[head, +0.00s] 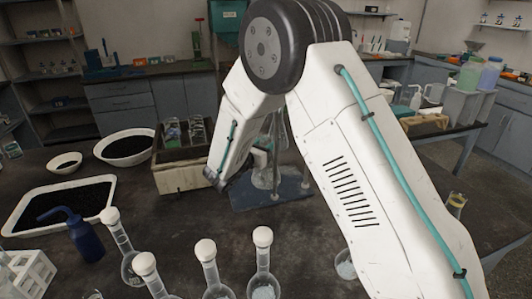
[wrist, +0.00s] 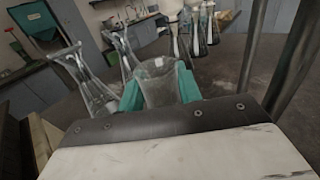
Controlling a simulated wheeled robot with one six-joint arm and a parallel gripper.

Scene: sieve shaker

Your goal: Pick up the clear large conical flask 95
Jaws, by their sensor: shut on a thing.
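In the wrist view my gripper (wrist: 160,92) has its teal fingers shut on a clear glass vessel, which I take as the clear conical flask (wrist: 158,78). The flask stands between the two fingers, and its lower part is hidden by my gripper's body. No number on it can be read. In the head view my arm hides most of my gripper, and clear glass (head: 266,176) shows beside it above a blue base plate (head: 280,194). I cannot tell there whether the held flask touches anything.
More clear flasks stand close by in the wrist view, one at left (wrist: 88,82) and one behind (wrist: 123,50). Metal rods (wrist: 290,60) rise at right. In the head view a wooden crate (head: 183,178) is left of the plate, and several white-stoppered flasks (head: 263,262) stand in front.

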